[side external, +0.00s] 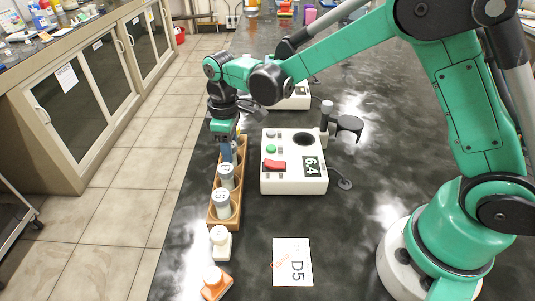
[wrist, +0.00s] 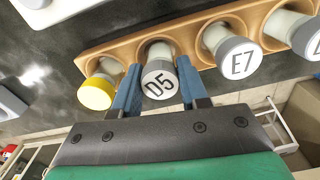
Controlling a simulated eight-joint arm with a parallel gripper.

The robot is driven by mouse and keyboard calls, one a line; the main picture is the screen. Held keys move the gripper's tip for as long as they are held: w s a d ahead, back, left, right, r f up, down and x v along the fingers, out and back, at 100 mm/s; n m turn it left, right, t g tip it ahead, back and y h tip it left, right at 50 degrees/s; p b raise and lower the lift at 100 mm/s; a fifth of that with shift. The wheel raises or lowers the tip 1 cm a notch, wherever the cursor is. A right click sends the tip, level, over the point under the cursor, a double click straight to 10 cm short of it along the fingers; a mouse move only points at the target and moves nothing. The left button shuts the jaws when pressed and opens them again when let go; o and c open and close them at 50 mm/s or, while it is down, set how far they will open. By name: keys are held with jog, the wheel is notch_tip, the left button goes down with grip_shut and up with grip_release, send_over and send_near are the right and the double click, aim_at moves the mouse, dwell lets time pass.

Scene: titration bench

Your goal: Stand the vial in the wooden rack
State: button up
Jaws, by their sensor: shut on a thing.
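The vial marked D5 (wrist: 160,82) has a grey cap and is between the two blue fingers of my gripper (wrist: 161,88), which is shut on it. The wooden rack (side external: 213,208) runs lengthwise along the left edge of the dark bench. In the wrist view the D5 vial's lower body is at a round hole of the rack (wrist: 120,44), apparently inside it; its bottom is hidden, so I cannot tell whether it is fully seated. In the side view my gripper (side external: 226,150) is over the rack's far part and hides the vial.
In the wrist view a yellow-capped vial (wrist: 96,93) and an E7 vial (wrist: 238,58) flank D5 closely. A white meter (side external: 293,180) stands right of the rack. A card reading D5 (side external: 292,262), a white bottle (side external: 221,242) and an orange-based bottle (side external: 215,281) are nearer.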

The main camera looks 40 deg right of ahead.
jog(key=shift+f, duration=0.15)
jog(key=o, duration=1.4)
jog(key=shift+o, duration=0.2)
jog(key=shift+r, duration=3)
jog(key=shift+r, duration=0.1)
